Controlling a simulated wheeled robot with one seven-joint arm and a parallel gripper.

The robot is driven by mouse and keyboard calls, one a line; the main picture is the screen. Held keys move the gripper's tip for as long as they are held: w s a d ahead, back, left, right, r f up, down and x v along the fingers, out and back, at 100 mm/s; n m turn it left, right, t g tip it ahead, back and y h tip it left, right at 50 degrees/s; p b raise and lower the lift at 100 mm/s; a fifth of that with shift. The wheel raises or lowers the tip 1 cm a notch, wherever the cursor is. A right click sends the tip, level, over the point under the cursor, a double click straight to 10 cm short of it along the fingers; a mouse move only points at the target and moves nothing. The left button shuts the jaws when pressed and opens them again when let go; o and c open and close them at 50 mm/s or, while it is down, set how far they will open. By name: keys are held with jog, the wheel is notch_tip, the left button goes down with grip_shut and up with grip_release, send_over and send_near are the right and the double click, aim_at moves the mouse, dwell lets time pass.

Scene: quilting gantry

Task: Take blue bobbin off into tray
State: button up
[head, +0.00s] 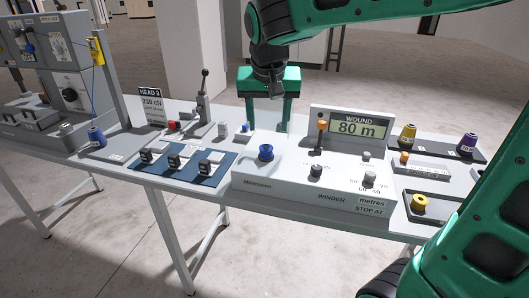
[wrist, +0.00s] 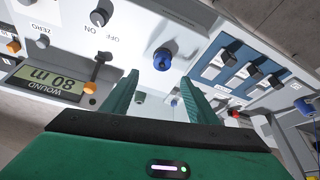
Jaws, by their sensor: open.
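The blue bobbin (head: 266,152) sits on the left part of the white winder (head: 290,180). It also shows in the wrist view (wrist: 162,60), just beyond my fingertips. My gripper (head: 267,126) is open and empty, pointing down above and behind the bobbin, apart from it. In the wrist view my gripper (wrist: 159,77) has its two green fingers spread, with the bobbin between their tips in the picture. A dark tray (head: 450,217) at the right holds a yellow bobbin (head: 419,203); my arm hides part of the tray.
The winder's display (head: 359,127) reads 80 m, with an orange-tipped lever (head: 321,127) beside it. Knobs stand in front. A blue mat with switches (head: 175,162) lies to the left. Yellow (head: 407,136) and purple (head: 467,145) thread spools stand at the back right.

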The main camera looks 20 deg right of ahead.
aim_at(266, 150)
jog(key=shift+a+x, duration=0.15)
jog(key=shift+x, duration=2.5)
jog(key=shift+a+x, duration=0.15)
jog(key=shift+x, duration=2.5)
jog(key=shift+c, duration=0.6)
jog(key=c, duration=1)
